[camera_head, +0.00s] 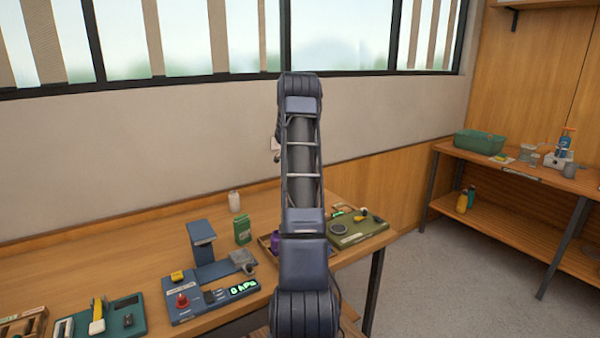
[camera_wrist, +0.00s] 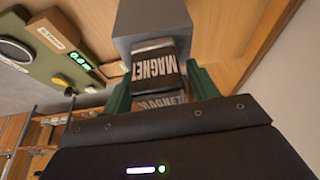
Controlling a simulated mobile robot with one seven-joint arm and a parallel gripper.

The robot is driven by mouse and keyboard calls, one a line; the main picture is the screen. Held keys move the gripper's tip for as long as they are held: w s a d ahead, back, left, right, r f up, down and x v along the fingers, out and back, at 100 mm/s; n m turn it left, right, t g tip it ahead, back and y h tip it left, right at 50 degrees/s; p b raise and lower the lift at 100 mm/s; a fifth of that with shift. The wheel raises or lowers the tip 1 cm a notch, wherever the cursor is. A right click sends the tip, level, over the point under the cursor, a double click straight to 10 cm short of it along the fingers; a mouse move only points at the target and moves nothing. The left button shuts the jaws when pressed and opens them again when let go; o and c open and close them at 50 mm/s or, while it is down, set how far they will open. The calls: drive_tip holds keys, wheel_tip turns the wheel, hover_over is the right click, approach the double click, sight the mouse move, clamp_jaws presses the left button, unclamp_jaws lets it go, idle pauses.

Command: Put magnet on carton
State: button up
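In the wrist view, a dark block lettered MAGNET (camera_wrist: 155,67) sits between the two green fingers of my gripper (camera_wrist: 160,88). The fingers are close against its sides, so my gripper appears shut on it. A larger grey block shape (camera_wrist: 150,22) shows just beyond the lettering; I cannot tell whether it is part of the magnet. In the head view, my arm hides the gripper and magnet. A small brown box (camera_wrist: 58,30) with a white label lies on a green board; it may be the carton. A green upright box (camera_head: 242,230) stands on the bench.
The green board (camera_head: 365,233) at the bench's right end carries a round grey disc and small items. A blue device (camera_head: 213,295) with a red button and green display sits nearer. A second shelf (camera_head: 510,170) stands right, across open floor.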

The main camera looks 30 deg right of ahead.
drive_tip(key=shift+r, duration=0.1)
drive_tip(key=v, duration=1.2)
drive_tip(key=s+a+r+n+t+y, duration=0.1)
drive_tip(key=s+a+r+n, duration=0.3)
drive_tip(key=s+a+r, duration=0.6)
drive_tip(key=s+a+r+n+t, duration=0.1)
drive_tip(key=s+a+r+n, duration=0.25)
drive_tip(key=s+a, duration=0.8)
drive_tip(key=s+a+f+n+t+y, duration=0.1)
drive_tip(key=s+a+f+n, duration=0.1)
drive_tip(key=s+a, duration=0.4)
drive_tip(key=s+a+f+n+y, duration=0.1)
drive_tip(key=s+a+n, duration=0.4)
drive_tip(key=s, duration=0.6)
drive_tip(key=s+a+f+n+t+y, duration=0.1)
drive_tip(key=s+a+f+n, duration=0.2)
drive_tip(key=s+a, duration=0.4)
drive_tip(key=shift+s+a+f+t, duration=0.15)
drive_tip(key=shift+s+t, duration=0.15)
drive_tip(key=shift+s, duration=0.5)
